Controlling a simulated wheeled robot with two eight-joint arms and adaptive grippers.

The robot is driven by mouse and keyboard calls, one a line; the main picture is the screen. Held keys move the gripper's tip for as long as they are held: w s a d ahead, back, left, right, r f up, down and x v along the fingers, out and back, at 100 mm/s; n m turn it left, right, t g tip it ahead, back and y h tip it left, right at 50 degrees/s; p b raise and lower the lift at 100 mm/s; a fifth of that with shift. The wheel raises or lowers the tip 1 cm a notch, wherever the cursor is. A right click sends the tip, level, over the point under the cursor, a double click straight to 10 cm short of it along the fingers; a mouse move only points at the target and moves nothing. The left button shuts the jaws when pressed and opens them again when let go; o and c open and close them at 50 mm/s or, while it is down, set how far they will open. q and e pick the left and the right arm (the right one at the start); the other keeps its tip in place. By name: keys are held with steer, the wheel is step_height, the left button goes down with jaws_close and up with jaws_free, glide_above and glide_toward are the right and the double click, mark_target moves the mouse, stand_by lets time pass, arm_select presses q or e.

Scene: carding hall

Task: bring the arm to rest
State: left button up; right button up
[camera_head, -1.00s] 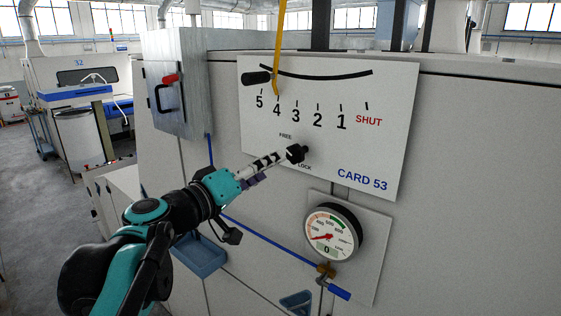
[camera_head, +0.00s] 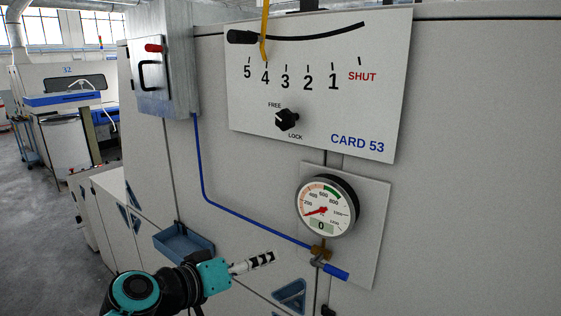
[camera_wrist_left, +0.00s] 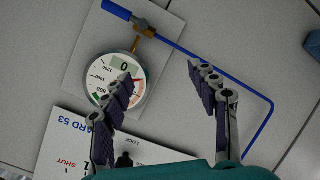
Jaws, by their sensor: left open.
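My left gripper (camera_head: 270,258) is low in the head view, below and left of the pressure gauge (camera_head: 325,206), with nothing in its fingers. The knob shows dark at the bottom of the wrist view (camera_wrist_left: 124,160). My right gripper is in neither view.
The CARD 53 scale plate (camera_head: 370,100) has a yellow pointer (camera_head: 265,40) at 4. The gauge reads 0. A blue pipe (camera_head: 250,223) runs to a blue-handled valve (camera_head: 335,272). A blue tray (camera_head: 184,243) juts out behind my arm. Open floor lies at left.

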arm_select(q)
steer(key=s+a+f+g+y+b, duration=0.1)
steer(key=s+a+f+b, duration=0.3)
steer(key=f, duration=1.2)
steer(key=s+a+f+g+y+b, duration=0.1)
steer(key=s+a+f+y+b, duration=0.3)
steer(key=f+b, duration=0.6)
steer(key=s+a+f+g+y+b, duration=0.1)
steer(key=s+a+f+y+b, duration=0.2)
steer(key=f, duration=1.8)
steer(key=s+a+b, duration=0.1)
steer(key=b, duration=0.3)
steer(key=shift+s+f+g, duration=0.35)
steer(key=shift+f+g, duration=0.05)
